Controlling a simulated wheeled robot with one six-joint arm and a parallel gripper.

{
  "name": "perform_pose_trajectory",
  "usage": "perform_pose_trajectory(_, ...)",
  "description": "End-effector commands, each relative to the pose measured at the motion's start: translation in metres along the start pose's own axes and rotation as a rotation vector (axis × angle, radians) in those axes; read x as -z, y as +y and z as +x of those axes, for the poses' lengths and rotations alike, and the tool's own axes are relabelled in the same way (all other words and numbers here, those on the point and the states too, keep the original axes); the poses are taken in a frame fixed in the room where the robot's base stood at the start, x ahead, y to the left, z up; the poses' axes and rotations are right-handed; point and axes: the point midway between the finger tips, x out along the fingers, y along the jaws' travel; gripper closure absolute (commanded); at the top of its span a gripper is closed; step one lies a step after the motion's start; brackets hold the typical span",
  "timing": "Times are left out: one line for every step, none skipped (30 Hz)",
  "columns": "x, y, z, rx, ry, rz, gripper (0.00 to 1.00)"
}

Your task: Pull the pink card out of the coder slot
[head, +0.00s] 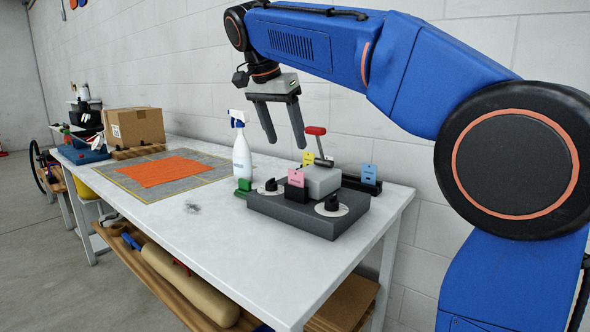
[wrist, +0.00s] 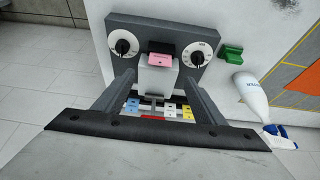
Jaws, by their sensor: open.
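The pink card (head: 292,179) stands upright in a small black coder slot (head: 295,193) at the front of the grey control box (head: 317,224). From above, the pink card (wrist: 160,61) shows at the black slot (wrist: 161,48), between two dials. My gripper (head: 284,141) is open and empty, pointing down above and behind the box. In the wrist view, my gripper (wrist: 162,82) has its fingers on either side of the light grey block (wrist: 157,80), seen from above. The fingers are apart from the card.
A yellow card (head: 308,158) and a blue card (head: 369,174) stand behind. A lever with a red handle (head: 316,131) rises beside them. A spray bottle (head: 242,158) and a green block (head: 243,186) stand left of the box. The table front (head: 200,225) is clear.

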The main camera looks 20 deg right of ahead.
Motion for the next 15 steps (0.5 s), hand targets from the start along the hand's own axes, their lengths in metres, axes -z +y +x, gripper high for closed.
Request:
perform_pose_trajectory(0.0,0.001,0.009,-0.002,0.0,0.001,0.36)
perform_pose_trajectory(0.0,0.001,0.014,-0.002,0.0,0.0,0.36)
perform_pose_trajectory(0.0,0.001,0.02,-0.002,0.0,0.0,0.36)
perform_pose_trajectory(0.0,0.001,0.025,-0.001,0.0,0.0,0.36)
perform_pose_trajectory(0.0,0.001,0.03,-0.002,0.0,0.0,0.36)
perform_pose_trajectory(0.0,0.001,0.036,-0.001,-0.001,0.0,0.36)
perform_pose_trajectory(0.0,0.001,0.041,-0.001,0.0,0.0,0.36)
perform_pose_trajectory(0.0,0.001,0.045,-0.002,0.0,0.001,0.36)
perform_pose_trajectory(0.0,0.001,0.052,-0.001,0.0,0.001,0.36)
perform_pose_trajectory(0.0,0.001,0.057,-0.001,0.0,0.0,0.36)
perform_pose_trajectory(0.0,0.001,0.061,-0.001,-0.001,0.0,0.36)
perform_pose_trajectory(0.0,0.001,0.068,-0.001,-0.001,0.0,0.36)
perform_pose_trajectory(0.0,0.001,0.073,-0.001,-0.001,0.0,0.36)
perform_pose_trajectory(0.0,0.001,0.077,-0.001,-0.001,0.0,0.36)
perform_pose_trajectory(0.0,0.001,0.084,-0.001,-0.001,0.0,0.36)
